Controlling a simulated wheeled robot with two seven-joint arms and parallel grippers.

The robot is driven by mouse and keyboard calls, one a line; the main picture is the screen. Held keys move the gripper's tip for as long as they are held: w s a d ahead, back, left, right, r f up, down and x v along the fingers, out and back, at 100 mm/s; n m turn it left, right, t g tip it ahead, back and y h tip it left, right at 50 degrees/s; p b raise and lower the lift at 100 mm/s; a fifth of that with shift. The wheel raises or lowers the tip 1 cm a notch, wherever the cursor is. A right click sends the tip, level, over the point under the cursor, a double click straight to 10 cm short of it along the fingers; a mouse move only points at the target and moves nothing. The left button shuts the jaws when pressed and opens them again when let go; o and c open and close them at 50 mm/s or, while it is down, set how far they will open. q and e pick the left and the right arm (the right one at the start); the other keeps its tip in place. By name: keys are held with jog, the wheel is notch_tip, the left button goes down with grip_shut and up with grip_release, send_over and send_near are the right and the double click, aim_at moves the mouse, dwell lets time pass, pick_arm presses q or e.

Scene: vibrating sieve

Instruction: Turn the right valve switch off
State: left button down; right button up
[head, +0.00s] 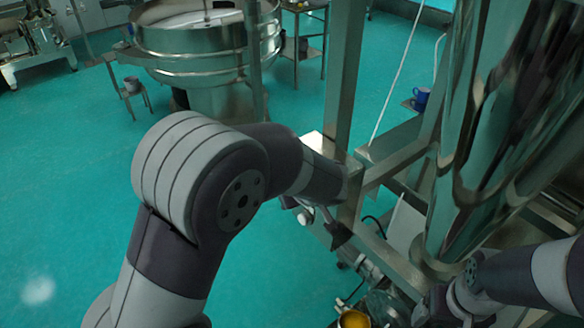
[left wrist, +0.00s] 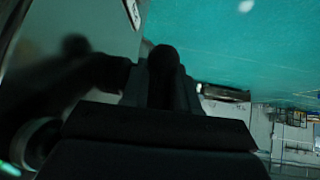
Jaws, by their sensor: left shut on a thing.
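In the left wrist view my left gripper (left wrist: 162,90) is shut on a dark, round-ended knob (left wrist: 163,58), which shows between its fingers. The knob looks like a switch handle on a dark panel, but the shadow hides its markings and exact angle. In the head view my left arm reaches to the steel frame (head: 345,80), and its own links mostly hide the gripper and the switch. My right gripper (head: 432,306) is low at the right, beside the base of the steel hopper (head: 500,130). Its fingers are too dark and cluttered to read.
A round steel sieve (head: 195,40) stands at the back. Pipes and a yellow-filled container (head: 354,319) are below the frame. A blue mug (head: 421,98) sits on a ledge behind. The green floor (head: 60,190) is clear at the left.

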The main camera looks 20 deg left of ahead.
pick_arm(q)
jog(key=shift+w+r+g+h, duration=0.2)
jog(key=shift+g+h, duration=0.4)
jog(key=shift+h, duration=0.3)
pick_arm(e)
jog(key=shift+r, duration=0.5)
pick_arm(q)
jog(key=c, duration=1.1)
grip_release()
jog(key=shift+c, duration=0.2)
jog(key=shift+o, duration=1)
jog(key=shift+s, duration=0.15)
